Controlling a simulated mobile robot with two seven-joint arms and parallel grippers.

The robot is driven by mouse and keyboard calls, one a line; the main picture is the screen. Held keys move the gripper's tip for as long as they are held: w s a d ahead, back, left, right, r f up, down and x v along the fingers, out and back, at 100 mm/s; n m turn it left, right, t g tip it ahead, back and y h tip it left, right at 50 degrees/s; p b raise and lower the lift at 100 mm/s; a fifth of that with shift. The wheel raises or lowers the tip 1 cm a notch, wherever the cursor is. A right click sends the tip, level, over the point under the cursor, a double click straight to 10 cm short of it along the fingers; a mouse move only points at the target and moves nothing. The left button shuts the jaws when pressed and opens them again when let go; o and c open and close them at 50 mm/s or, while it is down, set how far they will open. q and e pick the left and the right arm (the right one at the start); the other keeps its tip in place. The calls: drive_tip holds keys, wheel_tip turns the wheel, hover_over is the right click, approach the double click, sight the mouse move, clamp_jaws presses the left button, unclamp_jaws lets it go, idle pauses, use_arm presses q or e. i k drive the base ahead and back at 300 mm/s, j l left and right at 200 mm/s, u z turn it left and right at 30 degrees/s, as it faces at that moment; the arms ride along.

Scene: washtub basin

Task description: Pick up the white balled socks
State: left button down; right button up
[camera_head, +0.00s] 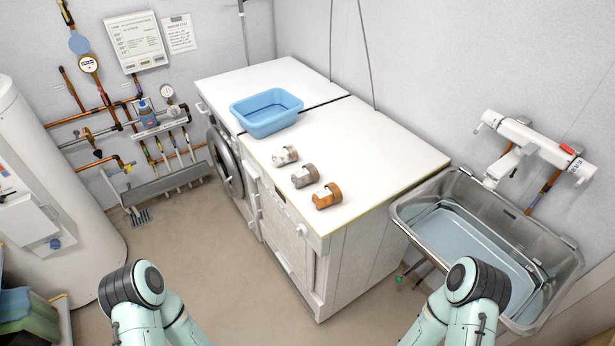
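Three small rounded bundles that look like balled socks lie in a slanting row on the white worktop (380,146). The farthest is whitish, the white balled socks (285,156). The middle one is grey (304,176) and the nearest is orange-brown (327,196). They lie apart from each other. Parts of my two arms show at the bottom left and bottom right, well short of the worktop. Neither of my grippers is in view, so I cannot see whether they are open or shut.
A blue basin (266,112) stands on the worktop behind the socks. A front-loading machine (224,163) is under it. A metal sink (412,212) is at the right, below a white wall tap (530,140). Pipes and a white tank (62,180) are at the left. The floor (195,255) in the middle is clear.

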sight(288, 152)
drive_tip(key=i+j, duration=0.25)
drive_tip(key=j, duration=0.15)
drive_tip(key=i+j+z, duration=0.1)
drive_tip(key=j, duration=0.25)
drive_tip(key=i+j, duration=0.55)
drive_tip(key=j, duration=0.25)
drive_tip(key=z, duration=0.05)
